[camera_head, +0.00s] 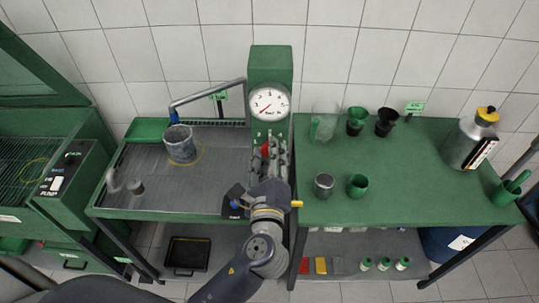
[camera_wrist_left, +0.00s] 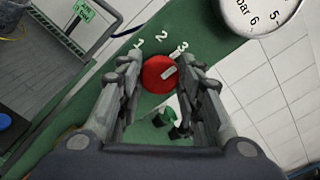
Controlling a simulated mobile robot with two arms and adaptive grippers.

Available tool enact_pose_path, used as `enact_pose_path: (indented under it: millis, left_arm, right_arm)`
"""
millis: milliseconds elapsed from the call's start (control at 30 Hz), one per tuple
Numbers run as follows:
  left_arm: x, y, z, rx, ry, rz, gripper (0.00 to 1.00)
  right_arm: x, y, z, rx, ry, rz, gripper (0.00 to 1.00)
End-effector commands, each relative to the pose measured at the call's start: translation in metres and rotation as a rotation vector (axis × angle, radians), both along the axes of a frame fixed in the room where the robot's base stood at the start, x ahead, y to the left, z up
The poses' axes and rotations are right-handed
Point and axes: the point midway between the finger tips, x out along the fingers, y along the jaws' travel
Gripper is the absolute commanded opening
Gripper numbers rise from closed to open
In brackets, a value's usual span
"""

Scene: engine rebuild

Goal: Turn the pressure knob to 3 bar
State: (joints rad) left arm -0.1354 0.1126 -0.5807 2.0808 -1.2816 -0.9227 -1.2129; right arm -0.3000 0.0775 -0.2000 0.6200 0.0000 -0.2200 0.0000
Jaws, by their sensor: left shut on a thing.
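The red pressure knob (camera_wrist_left: 158,74) sits on the green panel (camera_wrist_left: 205,45) of the test stand, with the digits 1, 2 and 3 printed along its upper side. A white mark on the knob points up and right, roughly toward the 3. My left gripper (camera_wrist_left: 160,85) is shut on the knob, one finger on each side. In the head view the knob (camera_head: 265,150) shows red beside my left gripper (camera_head: 272,152). The round white gauge (camera_head: 269,104) is above it, with a red needle; its exact reading is too small to tell. My right gripper is out of view.
Left of the panel, a grey bucket (camera_head: 181,144) stands in a wash tray (camera_head: 205,190) under a bent pipe (camera_head: 205,93). On the right, a green table (camera_head: 415,150) holds cups, funnels and a large metal bottle (camera_head: 470,140). A green machine (camera_head: 60,150) stands far left.

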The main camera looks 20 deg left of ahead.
Motion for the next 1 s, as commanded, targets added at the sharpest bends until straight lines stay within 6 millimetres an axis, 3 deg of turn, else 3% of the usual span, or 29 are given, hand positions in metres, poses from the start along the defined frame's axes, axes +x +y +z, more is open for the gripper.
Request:
enact_pose_path:
  millis: [267,300,400,767,1000]
  left_arm:
    - [0.001,0.001,0.005,0.002,-0.01,0.002,0.09]
    - [0.001,0.001,0.005,0.002,-0.011,0.001,0.38]
    - [0.001,0.001,0.004,0.001,-0.01,0.001,0.54]
    - [-0.002,-0.001,0.001,0.0,-0.003,0.0,0.54]
    - [-0.038,-0.011,-0.001,-0.002,0.002,-0.001,0.54]
  right_arm:
    - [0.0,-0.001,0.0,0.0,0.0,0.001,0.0]
    - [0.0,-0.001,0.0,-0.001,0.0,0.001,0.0]
    - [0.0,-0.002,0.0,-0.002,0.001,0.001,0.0]
    - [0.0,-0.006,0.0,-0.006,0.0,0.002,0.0]
    - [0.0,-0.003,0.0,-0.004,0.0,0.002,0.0]
